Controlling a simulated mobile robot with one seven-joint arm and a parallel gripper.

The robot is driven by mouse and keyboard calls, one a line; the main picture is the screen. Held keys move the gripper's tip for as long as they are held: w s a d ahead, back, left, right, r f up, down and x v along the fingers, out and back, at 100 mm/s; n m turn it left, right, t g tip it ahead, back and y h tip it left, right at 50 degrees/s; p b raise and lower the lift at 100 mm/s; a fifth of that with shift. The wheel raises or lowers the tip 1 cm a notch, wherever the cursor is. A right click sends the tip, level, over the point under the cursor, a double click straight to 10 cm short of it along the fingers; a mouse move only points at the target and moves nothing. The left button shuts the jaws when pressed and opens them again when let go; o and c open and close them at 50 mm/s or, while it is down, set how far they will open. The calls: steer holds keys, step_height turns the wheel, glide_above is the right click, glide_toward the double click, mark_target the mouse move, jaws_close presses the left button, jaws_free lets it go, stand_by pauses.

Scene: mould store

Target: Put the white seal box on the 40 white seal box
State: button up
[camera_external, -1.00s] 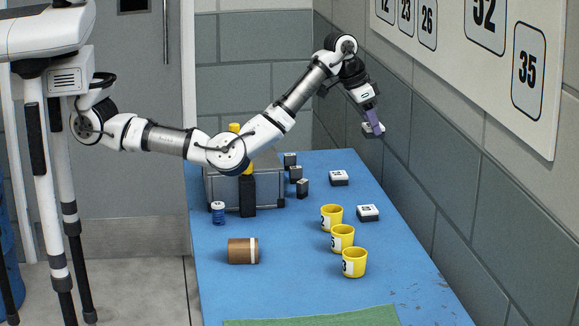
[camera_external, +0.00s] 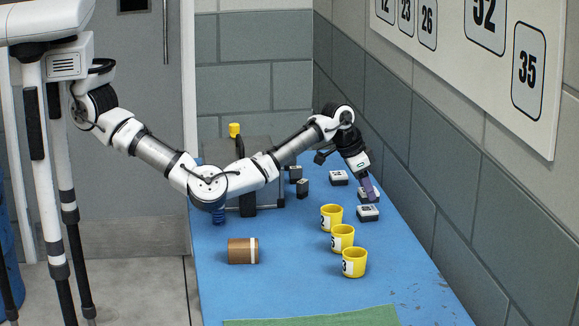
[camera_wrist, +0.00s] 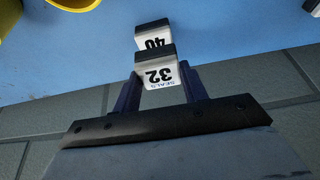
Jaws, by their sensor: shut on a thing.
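My gripper (camera_external: 370,190) is shut on a white seal box with a dark side, labelled 32 (camera_wrist: 160,75) in the wrist view. In the external view the held box (camera_external: 367,196) is tiny and partly covered by the fingers. The white seal box labelled 40 (camera_wrist: 153,42) shows just beyond the held one in the wrist view, partly hidden by it. In the external view the 40 box (camera_external: 368,213) sits on the blue table right below my gripper. The held box is over it or very close; I cannot tell whether they touch.
Another white box (camera_external: 338,178) sits behind and left on the blue table (camera_external: 300,290). Three yellow cups (camera_external: 342,237) stand in front. The block wall (camera_external: 440,180) is close on the right.

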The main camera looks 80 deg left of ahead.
steer(key=shift+f, duration=1.05)
steer(key=shift+f, duration=0.1)
steer(key=o, duration=1)
steer(key=b+v, duration=0.3)
steer(key=v, duration=0.9)
